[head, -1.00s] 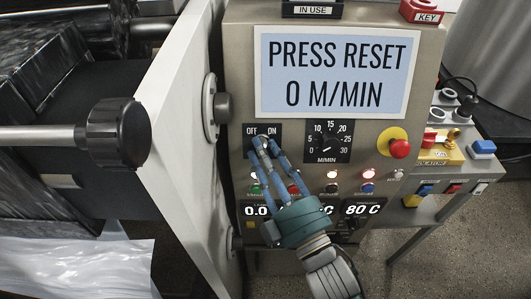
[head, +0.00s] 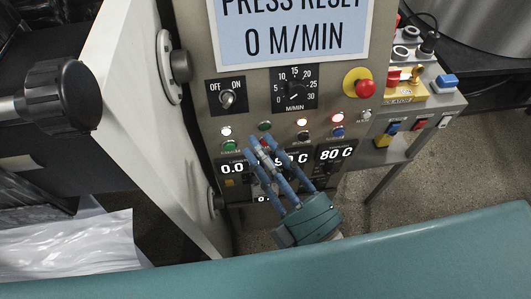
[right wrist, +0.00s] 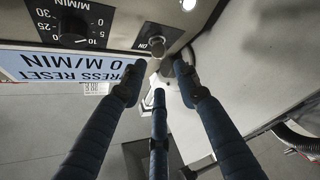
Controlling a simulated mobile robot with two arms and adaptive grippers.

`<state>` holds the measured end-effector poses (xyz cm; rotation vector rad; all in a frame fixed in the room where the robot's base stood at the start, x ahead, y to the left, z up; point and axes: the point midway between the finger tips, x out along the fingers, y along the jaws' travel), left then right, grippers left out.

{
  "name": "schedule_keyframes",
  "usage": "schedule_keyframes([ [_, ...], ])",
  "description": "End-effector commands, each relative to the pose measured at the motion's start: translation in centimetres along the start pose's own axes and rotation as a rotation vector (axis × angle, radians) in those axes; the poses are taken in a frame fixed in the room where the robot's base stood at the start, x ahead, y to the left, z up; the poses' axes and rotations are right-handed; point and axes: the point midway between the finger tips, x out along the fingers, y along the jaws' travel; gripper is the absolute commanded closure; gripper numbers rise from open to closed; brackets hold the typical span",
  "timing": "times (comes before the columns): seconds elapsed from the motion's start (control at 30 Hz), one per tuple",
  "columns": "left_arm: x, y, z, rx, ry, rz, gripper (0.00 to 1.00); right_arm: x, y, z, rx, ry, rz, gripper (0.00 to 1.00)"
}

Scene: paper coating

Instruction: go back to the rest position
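My right gripper (head: 262,148) has blue, three-part fingers and a teal body. It is in front of the lower control panel, below the OFF/ON switch (head: 227,99) and apart from it, over the row of buttons and number displays. In the right wrist view the fingertips (right wrist: 157,78) are spread with nothing between them. The same view shows the switch (right wrist: 157,46) beyond the tips. My left gripper is not in view.
The grey control panel (head: 199,62) carries a sign reading PRESS RESET, 0 M/MIN (head: 292,39), a speed dial (head: 293,90) and a red emergency button (head: 365,88). A side console (head: 428,110) stands right. A black knob (head: 65,92) juts in at left.

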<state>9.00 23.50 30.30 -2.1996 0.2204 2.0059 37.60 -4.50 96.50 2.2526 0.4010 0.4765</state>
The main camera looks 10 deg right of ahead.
Motion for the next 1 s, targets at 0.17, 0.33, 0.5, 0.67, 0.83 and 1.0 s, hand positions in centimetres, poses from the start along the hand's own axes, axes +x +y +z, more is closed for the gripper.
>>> schedule_keyframes([
  [0.17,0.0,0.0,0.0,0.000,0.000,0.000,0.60,-1.2,0.0,-0.1,0.000,0.001,0.000,0.69],
  [0.33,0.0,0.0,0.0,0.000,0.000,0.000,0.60,-1.3,0.0,-0.1,-0.001,0.002,0.000,0.69],
  [0.5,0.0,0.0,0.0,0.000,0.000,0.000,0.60,-1.2,0.0,-0.1,-0.001,0.001,0.000,0.69],
  [0.67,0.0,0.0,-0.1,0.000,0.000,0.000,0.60,-1.2,0.0,0.0,-0.001,0.001,0.000,0.69],
  [0.83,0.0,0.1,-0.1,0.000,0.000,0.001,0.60,-1.3,-1.1,1.0,0.012,-0.019,-0.019,0.69],
  [1.0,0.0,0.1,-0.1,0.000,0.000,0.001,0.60,-2.3,-7.3,7.1,0.090,-0.139,-0.121,0.69],
])
